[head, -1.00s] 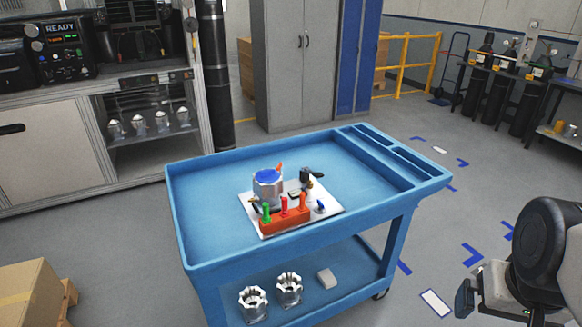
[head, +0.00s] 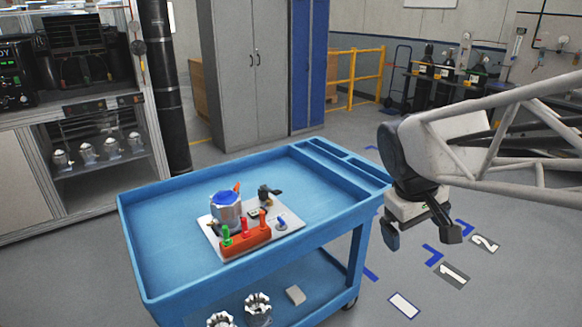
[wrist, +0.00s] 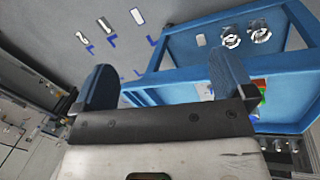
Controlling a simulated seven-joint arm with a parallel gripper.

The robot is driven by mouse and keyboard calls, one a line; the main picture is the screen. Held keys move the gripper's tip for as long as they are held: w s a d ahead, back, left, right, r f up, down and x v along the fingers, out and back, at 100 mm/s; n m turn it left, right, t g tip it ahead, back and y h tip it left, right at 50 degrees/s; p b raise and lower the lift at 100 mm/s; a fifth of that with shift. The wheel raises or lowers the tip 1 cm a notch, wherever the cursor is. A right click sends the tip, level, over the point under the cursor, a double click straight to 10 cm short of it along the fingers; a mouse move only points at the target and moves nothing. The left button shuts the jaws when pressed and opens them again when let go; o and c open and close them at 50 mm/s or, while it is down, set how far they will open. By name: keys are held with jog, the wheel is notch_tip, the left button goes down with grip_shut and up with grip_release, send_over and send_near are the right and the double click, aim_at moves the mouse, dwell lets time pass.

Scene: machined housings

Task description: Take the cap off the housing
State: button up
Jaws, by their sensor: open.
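The housing (head: 228,216) is a silvery machined part standing on a white plate (head: 290,218) on the blue cart's top. A blue cap (head: 227,197) sits on top of the housing, with a small orange piece (head: 237,187) at its edge. My gripper (head: 421,240) is open and empty. It hangs beyond the cart's right edge, well apart from the housing. In the wrist view its two fingers (wrist: 160,88) are spread with nothing between them. The housing and cap cannot be made out in the wrist view.
An orange-red holder (head: 247,241) with green and red handles stands in front of the housing. A black clamp-like part (head: 268,193) is behind it, right. The blue cart (head: 140,245) has raised rims. Its lower shelf holds silvery housings (head: 258,306) and a pale block (head: 295,295).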

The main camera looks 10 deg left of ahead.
jog(key=w+a+n+h, duration=0.3)
jog(key=w+a+n, duration=0.3)
jog(key=w+a, duration=0.7)
jog(key=n+t+h, duration=0.4)
jog(key=n+t, duration=0.1)
jog(key=n, duration=0.5)
send_over(218, 196)
jog(key=s+d, duration=0.5)
jog(key=d, duration=0.8)
notch_tip(218, 196, down, 12)
jog(key=a+f+n+t, duration=0.1)
jog(key=a+f, duration=0.3)
jog(key=a, duration=0.5)
jog(key=a+f+n+t, duration=0.2)
jog(key=a+f+n, duration=0.2)
jog(key=a, duration=0.5)
jog(key=shift+a+f, duration=0.2)
jog(key=shift+f, duration=0.15)
jog(key=shift+x, duration=1.35)
